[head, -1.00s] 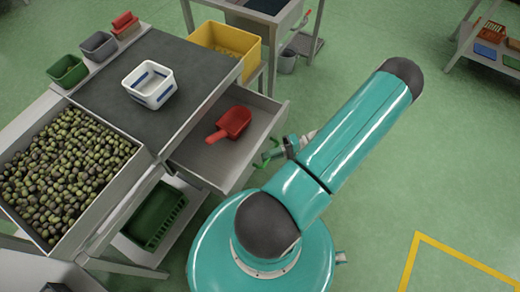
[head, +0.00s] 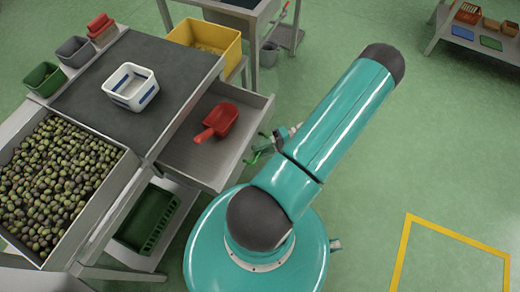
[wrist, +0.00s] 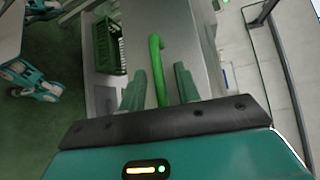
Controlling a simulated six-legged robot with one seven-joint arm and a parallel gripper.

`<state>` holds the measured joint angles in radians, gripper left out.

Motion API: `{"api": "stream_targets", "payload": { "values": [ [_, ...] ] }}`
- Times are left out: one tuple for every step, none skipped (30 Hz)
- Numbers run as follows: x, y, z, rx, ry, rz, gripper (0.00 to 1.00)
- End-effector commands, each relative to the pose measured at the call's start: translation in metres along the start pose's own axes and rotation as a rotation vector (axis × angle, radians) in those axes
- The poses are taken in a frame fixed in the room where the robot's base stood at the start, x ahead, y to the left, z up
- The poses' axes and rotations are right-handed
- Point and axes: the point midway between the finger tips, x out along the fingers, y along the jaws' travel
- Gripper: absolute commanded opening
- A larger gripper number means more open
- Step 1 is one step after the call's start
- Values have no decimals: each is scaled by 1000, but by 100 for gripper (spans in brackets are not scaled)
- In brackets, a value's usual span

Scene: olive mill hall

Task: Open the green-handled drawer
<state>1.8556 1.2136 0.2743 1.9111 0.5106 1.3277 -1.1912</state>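The drawer (head: 205,163) is pulled well out from under the dark-topped table, its inside in plain view in the head view. A red scoop (head: 217,121) lies in it. Its green handle (wrist: 155,45) is on the drawer front and shows as an upright bar in the wrist view. My gripper (wrist: 158,75) has its two green fingers apart, one on each side of the handle, with a visible gap on both sides. In the head view my gripper (head: 265,146) is beside the drawer front, partly hidden by my arm.
A yellow bin (head: 205,40) stands behind the drawer. A green crate (head: 148,217) sits on the lower shelf.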

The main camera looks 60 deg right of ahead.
Motion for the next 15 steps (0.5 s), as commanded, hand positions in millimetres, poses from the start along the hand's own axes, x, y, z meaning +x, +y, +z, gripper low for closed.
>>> {"api": "stream_targets", "payload": {
  "values": [
    [-6, 0, 0, 0, 2, 2, 32],
    [-10, 1, 0, 0, 2, 4, 32],
    [-17, 1, 0, 0, 3, 4, 32],
    [-22, 0, 0, 0, 3, 4, 32],
    [-28, 1, 0, -1, 3, 5, 32],
    [-37, 1, -1, -1, 4, 4, 32],
    [-44, 1, -1, -2, 4, 4, 32],
    [-51, 0, -1, -2, 4, 5, 32],
    [-60, 1, 0, -1, 3, 4, 32],
    [-67, 1, -1, -2, 3, 5, 32],
    [-73, 1, 0, -1, 3, 4, 32],
    [-82, 0, 0, -1, 3, 5, 32],
    [-89, 0, 0, -1, 3, 4, 32],
    [-95, 1, 0, -1, 4, 5, 32],
    [-103, 0, 0, 0, 3, 4, 32]
  ]
}}
